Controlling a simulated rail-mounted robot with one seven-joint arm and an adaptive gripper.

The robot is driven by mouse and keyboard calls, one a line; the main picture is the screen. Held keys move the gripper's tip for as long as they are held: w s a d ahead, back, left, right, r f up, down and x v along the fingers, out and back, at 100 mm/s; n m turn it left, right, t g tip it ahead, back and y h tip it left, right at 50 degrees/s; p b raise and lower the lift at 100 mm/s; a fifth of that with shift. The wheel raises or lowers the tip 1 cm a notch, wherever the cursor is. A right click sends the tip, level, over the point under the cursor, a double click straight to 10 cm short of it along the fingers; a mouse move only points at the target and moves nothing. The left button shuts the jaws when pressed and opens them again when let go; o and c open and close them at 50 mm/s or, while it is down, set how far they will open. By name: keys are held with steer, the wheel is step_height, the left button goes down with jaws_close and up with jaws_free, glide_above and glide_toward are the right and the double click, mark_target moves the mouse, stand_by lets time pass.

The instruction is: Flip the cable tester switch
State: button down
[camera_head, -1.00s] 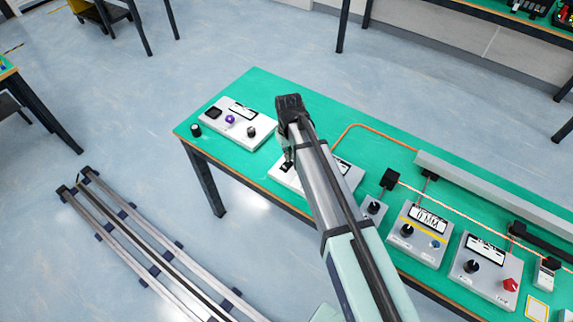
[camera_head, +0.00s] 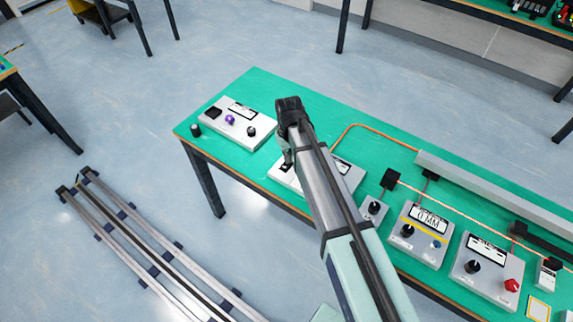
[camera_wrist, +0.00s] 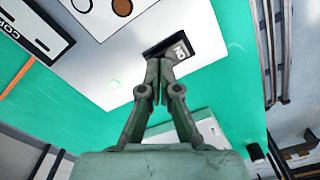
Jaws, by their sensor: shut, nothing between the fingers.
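The cable tester appears to be the white box partly hidden under my arm in the head view (camera_head: 279,177). In the wrist view, the white box face (camera_wrist: 95,65) shows a black rocker switch (camera_wrist: 182,47) with white lettering near its edge. My gripper (camera_wrist: 160,63) is shut and empty, its fingertips at the near left part of the switch. The fingertips overlap the switch in the picture; whether they touch it I cannot tell. In the head view my gripper (camera_head: 287,158) is over the box's left end, and the switch is mostly hidden.
The boxes stand on a green table (camera_head: 330,125). A white box with a purple knob (camera_head: 230,119) is to the left. Grey boxes with dials (camera_head: 418,234) and an orange cable (camera_head: 375,128) are to the right. Another white panel (camera_wrist: 205,130) lies below in the wrist view.

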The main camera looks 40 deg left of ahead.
steer(key=shift+f, duration=0.45)
steer(key=shift+r, duration=0.1)
steer(key=shift+r+p, duration=1.7)
steer(key=shift+r, duration=1.7)
